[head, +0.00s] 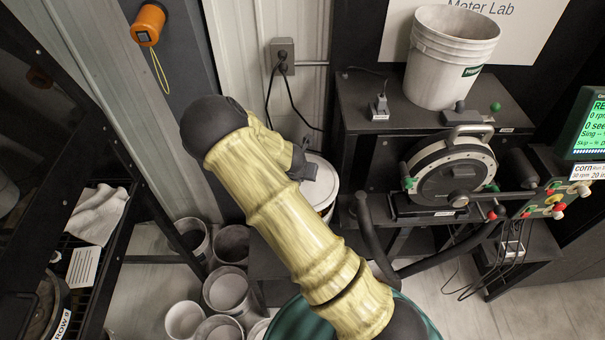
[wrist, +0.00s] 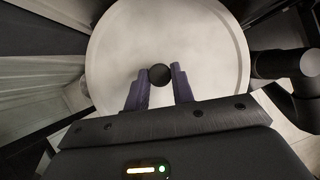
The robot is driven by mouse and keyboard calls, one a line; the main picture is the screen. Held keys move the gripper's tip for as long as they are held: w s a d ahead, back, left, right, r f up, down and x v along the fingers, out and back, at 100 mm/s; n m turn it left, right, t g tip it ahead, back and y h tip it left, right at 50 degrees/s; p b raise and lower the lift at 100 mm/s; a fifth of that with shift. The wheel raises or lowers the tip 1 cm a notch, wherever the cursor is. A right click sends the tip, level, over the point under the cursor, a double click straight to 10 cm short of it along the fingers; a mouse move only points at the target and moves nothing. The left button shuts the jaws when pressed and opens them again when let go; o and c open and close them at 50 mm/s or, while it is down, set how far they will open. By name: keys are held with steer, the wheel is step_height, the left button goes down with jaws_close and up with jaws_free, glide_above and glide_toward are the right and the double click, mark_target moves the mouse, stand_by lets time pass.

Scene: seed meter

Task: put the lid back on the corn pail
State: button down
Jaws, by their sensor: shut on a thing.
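A round white lid (wrist: 165,35) with a black knob (wrist: 160,74) fills the middle of the wrist view. My gripper (wrist: 159,80) has its two purple fingers shut on the knob, one on each side. In the head view the lid (head: 320,172) shows partly behind my arm, over a white pail (head: 325,208). My arm hides much of the pail and the fingers there. I cannot tell whether the lid sits flush on the rim, or read a label on this pail.
Several open buckets (head: 228,290) stand on the floor at lower left. A black bench with the seed meter (head: 450,175) is to the right, a white bucket (head: 450,60) on its shelf. A dark hose (head: 375,235) runs close to the pail. A rack with a cloth (head: 97,215) is at left.

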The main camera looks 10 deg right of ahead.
steer(key=shift+f, duration=0.2)
step_height(320, 180, down, 6)
steer(key=b, duration=0.5)
stand_by(0.4)
stand_by(0.8)
steer(key=shift+f+b, duration=0.15)
steer(key=shift+b, duration=0.4)
stand_by(1.3)
stand_by(0.4)
steer(key=c, duration=0.6)
jaws_free()
steer(key=shift+c, duration=0.2)
